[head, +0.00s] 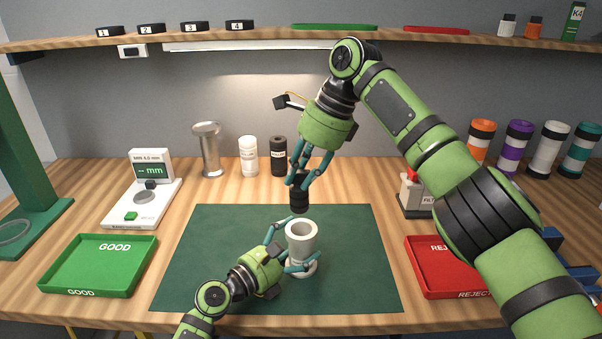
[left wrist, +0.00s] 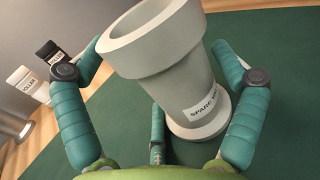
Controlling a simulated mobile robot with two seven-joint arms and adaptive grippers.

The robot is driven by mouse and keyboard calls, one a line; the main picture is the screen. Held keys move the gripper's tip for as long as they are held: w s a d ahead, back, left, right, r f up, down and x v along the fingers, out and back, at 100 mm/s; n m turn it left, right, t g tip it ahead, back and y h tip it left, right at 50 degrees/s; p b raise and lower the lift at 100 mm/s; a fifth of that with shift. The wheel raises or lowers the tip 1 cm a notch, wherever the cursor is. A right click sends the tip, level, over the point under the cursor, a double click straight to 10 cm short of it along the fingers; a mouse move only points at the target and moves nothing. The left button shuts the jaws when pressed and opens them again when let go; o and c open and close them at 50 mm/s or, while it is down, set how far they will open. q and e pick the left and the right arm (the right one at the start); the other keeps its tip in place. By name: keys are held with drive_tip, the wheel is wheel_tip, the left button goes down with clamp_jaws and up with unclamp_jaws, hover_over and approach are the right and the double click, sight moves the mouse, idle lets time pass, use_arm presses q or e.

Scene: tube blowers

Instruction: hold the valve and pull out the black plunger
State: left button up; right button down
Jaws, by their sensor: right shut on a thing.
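The valve (head: 301,238) is a pale grey, wide-mouthed cup that stands upright on the green mat. Its mouth looks hollow, and it has a "SPARE" label in the left wrist view (left wrist: 165,75). My left gripper (head: 303,243) is at the valve with its fingers spread around it. In the left wrist view, green mat shows between the fingers and the valve's lower body. My right gripper (head: 300,182) points down and is shut on the black plunger (head: 299,200), which is above and just behind the valve's mouth, apart from it.
A green GOOD tray (head: 150,262) is at left and a red REJECT tray (head: 412,268) at right. A gauge (head: 122,217), a metal cylinder (head: 209,150), a white canister (head: 248,157) and a black canister (head: 279,158) stand behind. The mat (head: 215,235) is otherwise clear.

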use_arm(q)
drive_tip(key=shift+w+r, duration=0.1)
drive_tip(key=shift+r, duration=0.1)
use_arm(e)
drive_tip(key=shift+w, duration=0.1)
